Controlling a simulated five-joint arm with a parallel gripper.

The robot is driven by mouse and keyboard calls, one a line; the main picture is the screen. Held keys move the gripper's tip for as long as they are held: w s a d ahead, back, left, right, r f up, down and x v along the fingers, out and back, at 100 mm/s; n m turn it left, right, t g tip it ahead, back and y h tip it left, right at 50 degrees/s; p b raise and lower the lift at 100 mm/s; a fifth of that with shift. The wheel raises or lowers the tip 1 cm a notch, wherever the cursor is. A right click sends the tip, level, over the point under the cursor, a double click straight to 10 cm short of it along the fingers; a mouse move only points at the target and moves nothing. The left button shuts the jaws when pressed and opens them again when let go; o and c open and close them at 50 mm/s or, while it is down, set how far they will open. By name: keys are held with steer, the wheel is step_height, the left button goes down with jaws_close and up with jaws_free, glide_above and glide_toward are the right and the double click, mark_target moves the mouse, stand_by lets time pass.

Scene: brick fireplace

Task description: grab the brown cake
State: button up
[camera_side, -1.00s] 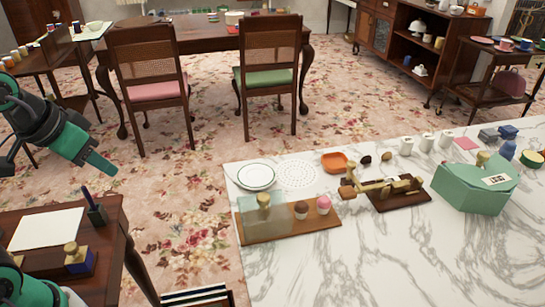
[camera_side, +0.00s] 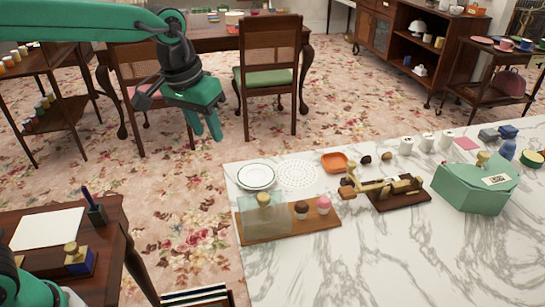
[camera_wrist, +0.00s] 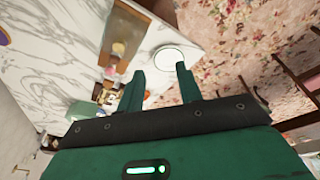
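The brown cake (camera_side: 302,210) is a small cupcake with a dark top and a pale base. It stands upright on a wooden board (camera_side: 285,228), just left of a pink-topped cupcake (camera_side: 324,205). My gripper (camera_side: 205,136) hangs in the air over the floor, left of and above the marble table, well apart from the cake. In the wrist view my gripper (camera_wrist: 160,69) has its two fingers spread with nothing between them.
A translucent box (camera_side: 250,213) stands on the board left of the cake. A white plate (camera_side: 256,177) lies behind it, a wooden device (camera_side: 402,198) and a green box (camera_side: 470,190) to the right. The marble front (camera_side: 370,265) is clear.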

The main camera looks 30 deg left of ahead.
steer(key=w+d+f+g, duration=0.1)
steer(key=w+d+f, duration=0.45)
steer(key=d, duration=0.25)
steer(key=g, duration=0.1)
glide_above(302, 203)
steer(key=shift+y, duration=0.4)
step_height(302, 203, down, 8)
steer(key=shift+s+r, duration=0.15)
steer(key=shift+r, duration=0.05)
steer(key=shift+f, duration=1.3)
steer(key=shift+f, duration=0.1)
steer(key=shift+f, duration=2.5)
steer(key=c, duration=0.6)
